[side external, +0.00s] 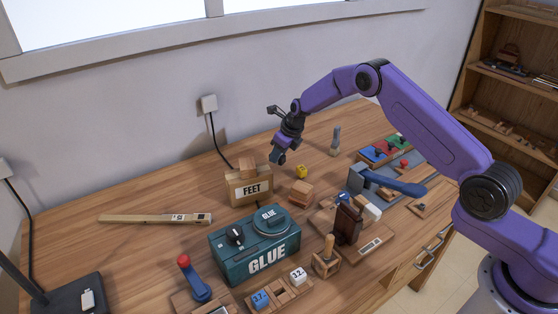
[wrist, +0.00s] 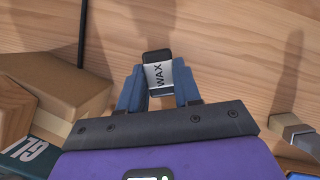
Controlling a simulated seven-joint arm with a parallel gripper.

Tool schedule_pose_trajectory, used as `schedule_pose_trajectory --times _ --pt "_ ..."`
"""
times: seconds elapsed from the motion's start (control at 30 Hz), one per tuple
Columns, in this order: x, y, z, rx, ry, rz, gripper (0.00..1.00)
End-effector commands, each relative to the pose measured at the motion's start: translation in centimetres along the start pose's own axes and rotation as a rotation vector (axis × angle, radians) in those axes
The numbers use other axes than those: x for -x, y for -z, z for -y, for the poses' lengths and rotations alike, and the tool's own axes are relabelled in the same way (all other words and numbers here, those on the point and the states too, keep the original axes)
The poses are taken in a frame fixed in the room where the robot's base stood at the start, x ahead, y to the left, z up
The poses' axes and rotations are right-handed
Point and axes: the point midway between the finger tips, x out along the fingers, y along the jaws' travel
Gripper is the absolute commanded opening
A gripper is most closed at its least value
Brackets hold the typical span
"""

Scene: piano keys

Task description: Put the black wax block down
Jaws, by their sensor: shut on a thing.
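The black wax block (wrist: 157,57) has a white label reading WAX and sits between the two blue fingers of my gripper (wrist: 158,88) in the wrist view. My gripper is shut on it. In the side view my gripper (side external: 279,157) points down over the back part of the wooden table (side external: 150,190), behind the FEET box and the yellow cube. The block is too small and too hidden by the fingers to make out clearly there. Bare wood lies beyond the block in the wrist view; I cannot tell the exact gap beneath it.
The FEET box (side external: 249,190) stands nearby, with a yellow cube (side external: 301,171) to its right. The teal GLUE box (side external: 255,247) is in front. A grey-topped post (side external: 335,142) stands right of my gripper. Bare table lies at the left and back.

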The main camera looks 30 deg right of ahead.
Motion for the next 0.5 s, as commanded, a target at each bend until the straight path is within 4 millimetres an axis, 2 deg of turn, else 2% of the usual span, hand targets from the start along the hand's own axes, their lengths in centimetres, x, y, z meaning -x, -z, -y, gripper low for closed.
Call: schedule_pose_trajectory --times 0.1,0.2,0.5 --pt "-1.7 0.7 0.0 -0.001 -0.001 -0.002 0.00" --pt "-2.5 1.0 0.0 -0.001 -0.001 0.000 0.00" --pt "-2.8 1.1 0.0 0.000 0.000 0.001 0.00"
